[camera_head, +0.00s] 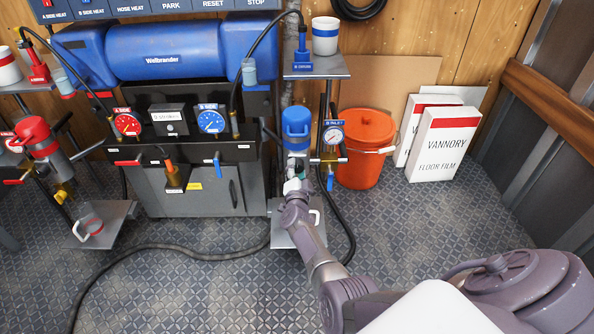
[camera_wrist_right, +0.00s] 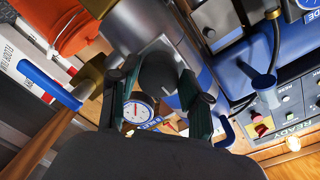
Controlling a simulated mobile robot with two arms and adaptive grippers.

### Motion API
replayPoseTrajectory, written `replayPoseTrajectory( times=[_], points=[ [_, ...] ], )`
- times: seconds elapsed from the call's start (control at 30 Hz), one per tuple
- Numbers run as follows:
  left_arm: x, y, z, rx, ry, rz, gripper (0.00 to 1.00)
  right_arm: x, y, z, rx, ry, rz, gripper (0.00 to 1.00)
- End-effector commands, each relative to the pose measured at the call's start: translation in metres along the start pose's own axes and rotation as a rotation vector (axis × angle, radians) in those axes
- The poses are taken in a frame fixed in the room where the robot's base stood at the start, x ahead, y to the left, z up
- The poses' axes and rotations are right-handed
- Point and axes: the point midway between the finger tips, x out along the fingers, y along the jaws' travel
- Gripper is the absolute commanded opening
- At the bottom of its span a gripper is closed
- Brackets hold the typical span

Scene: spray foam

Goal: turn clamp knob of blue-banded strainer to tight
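The blue-banded strainer (camera_head: 297,125) stands upright on the right-hand stand in the head view, with a blue cap above a silver body. Its silver body (camera_wrist_right: 138,22) fills the upper middle of the wrist view. A dark round clamp knob (camera_wrist_right: 158,76) shows there between the fingers of my right gripper (camera_wrist_right: 158,84). The fingers are apart, one on each side of the knob; contact is hard to make out. In the head view my right gripper (camera_head: 296,186) is at the strainer's lower end, and its fingertips are mostly hidden. My left gripper is not in view.
A gauge (camera_head: 333,132) and a blue lever (camera_head: 330,179) are close right of the strainer. An orange bucket (camera_head: 366,150) and white boxes (camera_head: 437,146) stand further right. The blue machine (camera_head: 168,50) is at left. A hose crosses the open floor.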

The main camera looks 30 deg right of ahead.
Motion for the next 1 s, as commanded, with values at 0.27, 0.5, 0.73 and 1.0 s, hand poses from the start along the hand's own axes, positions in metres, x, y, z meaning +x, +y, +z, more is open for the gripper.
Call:
replayPoseTrajectory(
  times=[0.27, 0.5, 0.73, 1.0],
  points=[
    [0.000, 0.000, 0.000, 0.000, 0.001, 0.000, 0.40, 0.000, 0.000, 0.000, 0.002, 0.001, 0.000, 0.69],
    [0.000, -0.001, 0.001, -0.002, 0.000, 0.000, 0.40, -0.007, 0.000, 0.001, 0.004, -0.001, 0.000, 0.69],
    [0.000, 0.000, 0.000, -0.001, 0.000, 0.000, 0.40, -0.039, 0.001, 0.001, 0.005, 0.000, 0.001, 0.69],
    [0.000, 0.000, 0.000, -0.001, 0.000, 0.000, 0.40, -0.071, 0.000, 0.001, 0.003, -0.001, 0.001, 0.69]
  ],
)
